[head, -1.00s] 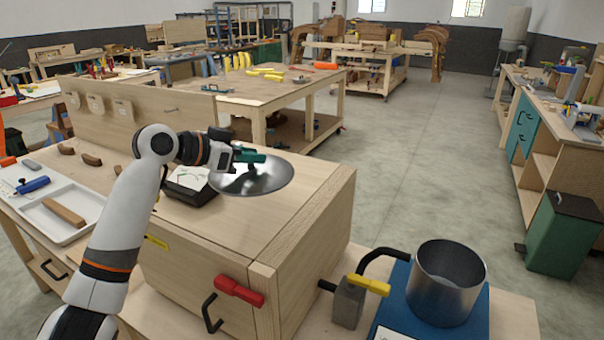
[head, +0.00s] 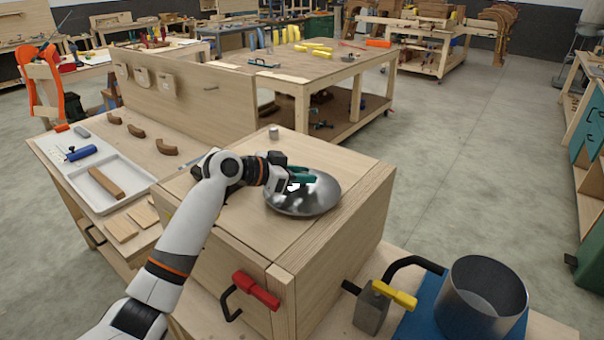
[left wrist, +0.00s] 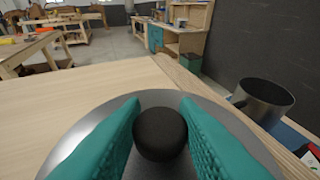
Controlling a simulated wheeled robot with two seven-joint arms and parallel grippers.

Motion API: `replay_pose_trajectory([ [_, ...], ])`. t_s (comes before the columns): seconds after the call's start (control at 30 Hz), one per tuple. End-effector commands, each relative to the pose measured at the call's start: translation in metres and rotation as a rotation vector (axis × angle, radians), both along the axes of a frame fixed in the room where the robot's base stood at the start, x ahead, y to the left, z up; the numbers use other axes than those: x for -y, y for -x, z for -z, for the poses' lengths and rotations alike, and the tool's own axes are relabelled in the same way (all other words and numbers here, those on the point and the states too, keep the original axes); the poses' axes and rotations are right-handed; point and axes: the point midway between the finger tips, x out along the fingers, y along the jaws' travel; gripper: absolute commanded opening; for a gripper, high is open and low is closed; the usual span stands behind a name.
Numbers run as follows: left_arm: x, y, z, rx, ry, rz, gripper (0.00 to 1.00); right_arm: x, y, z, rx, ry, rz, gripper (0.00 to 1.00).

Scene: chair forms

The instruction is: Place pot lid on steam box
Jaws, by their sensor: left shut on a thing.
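The pot lid (head: 318,197) is a shiny round metal disc with a black knob (left wrist: 160,135). My left gripper (head: 304,178) has teal fingers and is shut on the knob, one finger on each side. The lid is over the top of the steam box (head: 340,224), a large pale wooden box, and looks roughly level. It lies at or just above the top surface; I cannot tell if it touches. In the left wrist view the lid (left wrist: 75,150) spreads under the fingers, with the box top (left wrist: 60,105) beyond. My right gripper is not in view.
A metal pot (head: 482,300) on a blue base stands right of the box, beside a yellow-handled valve (head: 385,300). A red handle (head: 256,290) is on the box front. A white tray (head: 88,195) lies left. A small grey cylinder (head: 273,132) stands behind the lid.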

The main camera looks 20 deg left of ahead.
Motion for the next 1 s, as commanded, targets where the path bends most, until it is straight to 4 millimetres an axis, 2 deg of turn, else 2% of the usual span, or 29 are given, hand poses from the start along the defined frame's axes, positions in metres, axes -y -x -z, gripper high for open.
replay_pose_trajectory([
  [0.13,0.0,0.0,0.007,0.004,0.002,-0.001,0.0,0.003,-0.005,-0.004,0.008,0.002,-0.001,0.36],
  [0.37,0.0,0.0,0.009,0.003,0.001,-0.001,0.0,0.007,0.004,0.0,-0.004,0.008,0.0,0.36],
  [0.4,0.0,0.0,0.009,0.001,0.0,0.0,0.34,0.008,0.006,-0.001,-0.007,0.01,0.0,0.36],
  [0.5,0.0,0.0,0.009,0.001,0.001,0.0,0.5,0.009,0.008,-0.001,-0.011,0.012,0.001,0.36],
  [0.83,-0.001,0.001,0.006,0.002,0.0,-0.001,0.5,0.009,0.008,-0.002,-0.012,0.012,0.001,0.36],
  [1.0,-0.016,0.015,0.002,0.004,-0.004,-0.002,0.5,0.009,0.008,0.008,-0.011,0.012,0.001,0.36],
])
